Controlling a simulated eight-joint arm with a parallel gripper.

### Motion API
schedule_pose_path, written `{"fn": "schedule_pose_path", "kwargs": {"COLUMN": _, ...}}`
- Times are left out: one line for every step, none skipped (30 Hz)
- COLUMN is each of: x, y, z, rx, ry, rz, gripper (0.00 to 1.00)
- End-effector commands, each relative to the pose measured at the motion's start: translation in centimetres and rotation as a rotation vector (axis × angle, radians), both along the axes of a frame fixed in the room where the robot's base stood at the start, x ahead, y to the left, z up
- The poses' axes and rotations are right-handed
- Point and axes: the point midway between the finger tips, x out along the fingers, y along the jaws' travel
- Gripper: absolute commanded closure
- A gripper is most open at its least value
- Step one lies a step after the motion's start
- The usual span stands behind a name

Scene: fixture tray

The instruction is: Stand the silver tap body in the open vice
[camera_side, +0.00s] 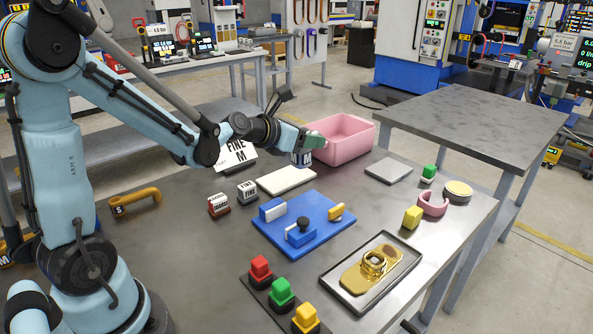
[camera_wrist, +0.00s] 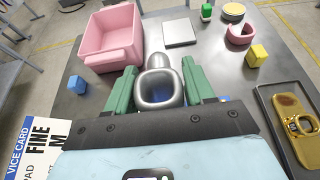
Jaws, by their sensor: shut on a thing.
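The silver tap body (camera_wrist: 160,88) sits between the green fingers of my gripper (camera_wrist: 162,76), which is shut on it. Its open ring end faces the wrist camera and a narrower neck points away. In the side view my gripper (camera_side: 309,140) is raised over the back of the table, in front of the pink bin, and the silver body cannot be made out there. The blue vice (camera_side: 318,238) lies mid-table, nearer the side camera than my gripper. It has a gap between its blue-and-white jaw and a blue block with a black knob. In the wrist view it is mostly hidden.
The pink bin (camera_side: 352,151) stands at the back. A white slab (camera_side: 286,180) and grey plate (camera_side: 389,172) lie flat nearby. A tray (camera_side: 333,281) with a brass part (camera_side: 362,276) is front right. Red, green and yellow buttons (camera_side: 282,292) stand in front. A yellow cube (camera_side: 412,217) is on the right.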

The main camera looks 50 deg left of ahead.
Motion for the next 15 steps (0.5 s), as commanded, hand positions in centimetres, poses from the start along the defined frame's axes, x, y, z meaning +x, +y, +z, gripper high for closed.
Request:
{"fn": "schedule_pose_path", "kwargs": {"x": 0.0, "y": 0.1, "z": 0.0, "rx": -0.001, "ry": -0.001, "rz": 0.001, "gripper": 1.0}}
{"fn": "schedule_pose_path", "kwargs": {"x": 0.1, "y": 0.3, "z": -0.1, "rx": -0.001, "ry": -0.001, "rz": 0.001, "gripper": 1.0}}
{"fn": "schedule_pose_path", "kwargs": {"x": 0.1, "y": 0.6, "z": -0.3, "rx": 0.0, "ry": 0.0, "rz": 0.002, "gripper": 1.0}}
{"fn": "schedule_pose_path", "kwargs": {"x": 0.2, "y": 0.9, "z": -0.5, "rx": -0.001, "ry": 0.0, "rz": 0.004, "gripper": 1.0}}
{"fn": "schedule_pose_path", "kwargs": {"x": 0.2, "y": 1.3, "z": -0.7, "rx": -0.001, "ry": 0.0, "rz": 0.004, "gripper": 1.0}}
{"fn": "schedule_pose_path", "kwargs": {"x": 0.3, "y": 2.0, "z": -1.1, "rx": -0.001, "ry": 0.0, "rz": 0.006, "gripper": 1.0}}
{"fn": "schedule_pose_path", "kwargs": {"x": 0.3, "y": 2.5, "z": -1.4, "rx": -0.002, "ry": -0.001, "rz": 0.006, "gripper": 1.0}}
{"fn": "schedule_pose_path", "kwargs": {"x": 0.4, "y": 3.0, "z": -1.7, "rx": -0.001, "ry": 0.0, "rz": 0.006, "gripper": 1.0}}
{"fn": "schedule_pose_path", "kwargs": {"x": 0.5, "y": 3.7, "z": -2.1, "rx": -0.002, "ry": -0.001, "rz": 0.006, "gripper": 1.0}}
{"fn": "schedule_pose_path", "kwargs": {"x": 0.6, "y": 4.3, "z": -2.5, "rx": -0.002, "ry": 0.0, "rz": 0.006, "gripper": 1.0}}
{"fn": "schedule_pose_path", "kwargs": {"x": 0.7, "y": 4.8, "z": -2.8, "rx": -0.001, "ry": -0.001, "rz": 0.005, "gripper": 1.0}}
{"fn": "schedule_pose_path", "kwargs": {"x": 0.7, "y": 5.5, "z": -3.2, "rx": -0.002, "ry": -0.001, "rz": 0.006, "gripper": 1.0}}
{"fn": "schedule_pose_path", "kwargs": {"x": 0.8, "y": 6.0, "z": -3.5, "rx": -0.001, "ry": -0.001, "rz": 0.005, "gripper": 1.0}}
{"fn": "schedule_pose_path", "kwargs": {"x": 0.9, "y": 6.5, "z": -3.8, "rx": -0.001, "ry": 0.0, "rz": 0.005, "gripper": 1.0}}
{"fn": "schedule_pose_path", "kwargs": {"x": 0.9, "y": 7.2, "z": -4.2, "rx": -0.001, "ry": -0.001, "rz": 0.005, "gripper": 1.0}}
